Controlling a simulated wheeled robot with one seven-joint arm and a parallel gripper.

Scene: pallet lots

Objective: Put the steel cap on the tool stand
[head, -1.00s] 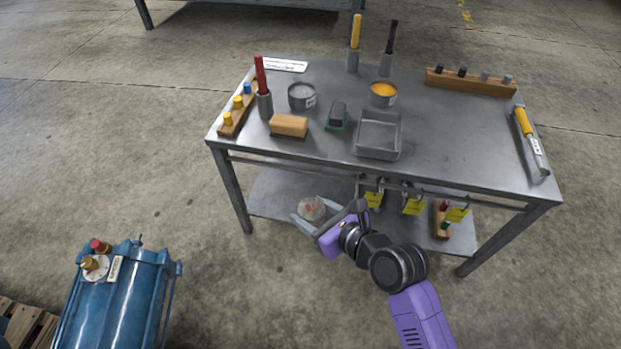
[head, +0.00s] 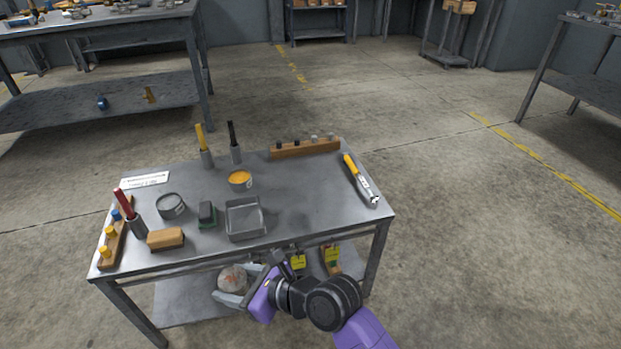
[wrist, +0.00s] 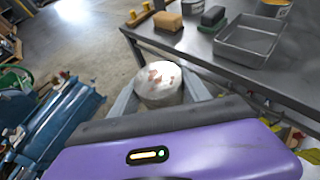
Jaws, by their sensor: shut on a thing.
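The steel cap (head: 232,279) is a round, pale grey piece with reddish-brown patches on top. My gripper (wrist: 160,92) is shut on it, with one grey finger on each side; the cap also shows in the wrist view (wrist: 158,80). My gripper is low in front of the steel table (head: 310,205), which carries tools and appears to be the tool stand. The cap is apart from the table, below the level of its top. Its underside is hidden.
On the tabletop are an empty metal tray (head: 245,218), a wood-backed brush (head: 165,239), a green-based block (head: 207,214), tins and upright tools. A yellow-handled tool (head: 360,180) lies at the right. Yellow tags (head: 298,262) hang below the front edge.

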